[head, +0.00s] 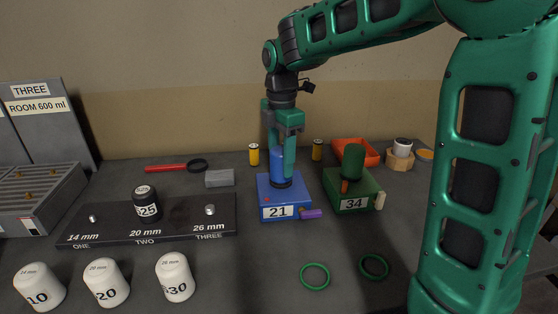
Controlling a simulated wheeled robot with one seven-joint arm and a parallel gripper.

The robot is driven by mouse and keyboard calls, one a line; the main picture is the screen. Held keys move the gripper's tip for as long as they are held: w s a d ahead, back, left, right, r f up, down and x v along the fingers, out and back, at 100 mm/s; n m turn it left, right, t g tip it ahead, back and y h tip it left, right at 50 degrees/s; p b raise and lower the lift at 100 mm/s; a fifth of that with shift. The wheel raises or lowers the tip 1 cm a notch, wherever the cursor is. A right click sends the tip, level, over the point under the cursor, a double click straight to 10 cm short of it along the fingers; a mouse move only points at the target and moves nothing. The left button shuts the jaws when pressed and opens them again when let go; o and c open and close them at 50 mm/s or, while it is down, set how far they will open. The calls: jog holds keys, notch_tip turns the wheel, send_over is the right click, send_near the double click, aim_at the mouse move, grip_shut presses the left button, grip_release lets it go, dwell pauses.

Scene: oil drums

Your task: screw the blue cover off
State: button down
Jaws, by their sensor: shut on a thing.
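The blue cover (277,164) stands upright on top of the blue box (269,189) labelled 21, near the middle of the table. My gripper (283,165) comes straight down from above and is shut on the blue cover. One green finger covers the right side of the cover, and its upper end is partly hidden by the gripper. A dark ring shows at the foot of the cover. I cannot tell whether the cover has turned or lifted.
A green box (354,204) labelled 34 with a green cover (353,161) stands close right. A dark rack (185,229) holding a black jar (147,203) lies left. White jars (106,283) stand in front. Green rings (315,277) lie front right. An orange tray (362,149) is behind.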

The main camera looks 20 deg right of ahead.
jog(key=shift+r, duration=0.55)
dwell(0.4)
jog(key=shift+r, duration=4.2)
